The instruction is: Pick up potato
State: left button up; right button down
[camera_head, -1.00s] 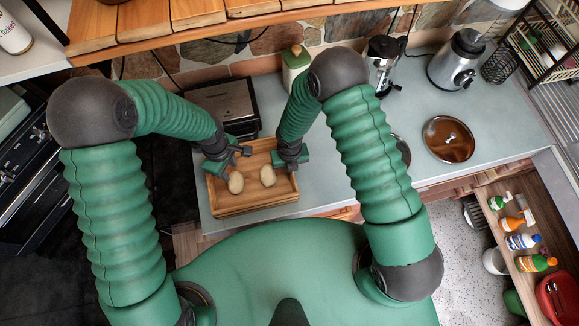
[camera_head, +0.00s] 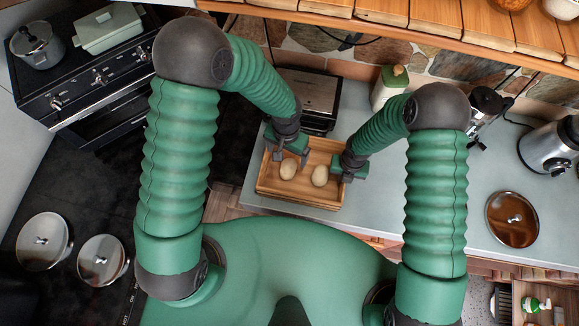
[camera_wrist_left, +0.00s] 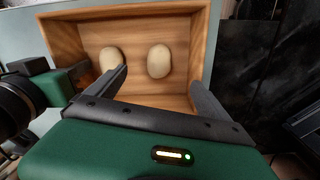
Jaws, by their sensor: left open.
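Two pale potatoes lie in a wooden tray (camera_head: 297,200) on the counter: a left potato (camera_head: 288,169) and a right potato (camera_head: 320,176). My left gripper (camera_head: 290,159) is open and empty just above and behind the left potato. In the left wrist view, this potato (camera_wrist_left: 159,61) lies ahead of the gap between the open fingers (camera_wrist_left: 163,86), apart from them. The other potato (camera_wrist_left: 110,58) is partly hidden by one finger. My right gripper (camera_head: 342,167) is at the tray's right side, near the right potato; its fingers are too unclear to judge.
A dark appliance (camera_head: 310,98) stands behind the tray, with a green-and-white bottle (camera_head: 390,87) to its right. A wooden shelf (camera_head: 400,12) runs above. My right gripper (camera_wrist_left: 55,85) is close beside the left one in the wrist view.

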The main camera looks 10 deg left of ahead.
pick_arm(q)
jog(key=m, duration=1.1)
send_over(286, 166)
jog(key=f, duration=0.5)
jog(key=shift+s+d+f, duration=0.15)
jog(key=shift+s+f, duration=0.05)
jog(key=shift+f, duration=0.2)
notch_tip(286, 166, down, 6)
jog(key=shift+w+r, duration=0.15)
jog(key=c, duration=1.5)
notch_tip(286, 166, up, 10)
jog(key=shift+r, duration=0.1)
pick_arm(e)
jog(key=c, duration=1.5)
grip_release()
jog(key=shift+r, duration=0.1)
